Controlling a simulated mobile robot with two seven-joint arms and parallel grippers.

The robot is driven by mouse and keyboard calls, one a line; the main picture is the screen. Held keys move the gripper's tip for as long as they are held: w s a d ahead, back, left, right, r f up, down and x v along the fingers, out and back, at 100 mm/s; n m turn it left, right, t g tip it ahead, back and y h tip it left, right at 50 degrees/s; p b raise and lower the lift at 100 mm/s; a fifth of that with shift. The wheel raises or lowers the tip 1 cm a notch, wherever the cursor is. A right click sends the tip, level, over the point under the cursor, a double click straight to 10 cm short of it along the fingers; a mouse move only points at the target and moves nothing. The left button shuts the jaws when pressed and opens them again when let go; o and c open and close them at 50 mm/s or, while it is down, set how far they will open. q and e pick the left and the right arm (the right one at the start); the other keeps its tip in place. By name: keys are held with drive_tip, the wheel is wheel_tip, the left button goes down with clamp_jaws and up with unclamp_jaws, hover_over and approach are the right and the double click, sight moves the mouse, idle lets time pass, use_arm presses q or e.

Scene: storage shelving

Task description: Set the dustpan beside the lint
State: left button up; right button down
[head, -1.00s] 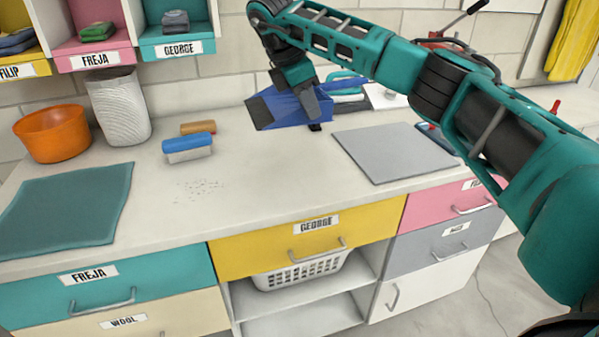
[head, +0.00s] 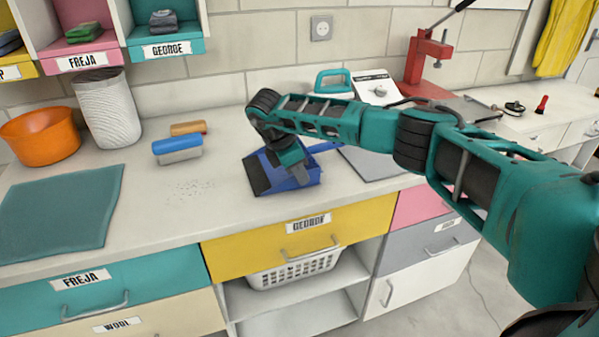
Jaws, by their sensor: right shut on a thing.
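The blue dustpan (head: 262,178) is at the front middle of the counter, above the yellow drawer, its dark lip facing left. My right gripper (head: 297,178) is shut on it; the arm hides part of the pan. I cannot tell whether the pan touches the counter. The lint (head: 190,189) is a patch of small grey specks on the counter, to the left of the dustpan with bare counter between them. My left gripper is not in view.
A blue-topped brush (head: 177,150) and an orange-brown one (head: 188,128) lie behind the lint. A teal mat (head: 62,212), orange bowl (head: 40,137) and white bin (head: 107,112) stand left. A grey mat (head: 375,163) is right, partly hidden.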

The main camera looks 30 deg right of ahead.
drive_tip(key=c, duration=1.3)
unclamp_jaws()
drive_tip(key=shift+o, duration=0.2)
drive_tip(key=shift+r, duration=0.1)
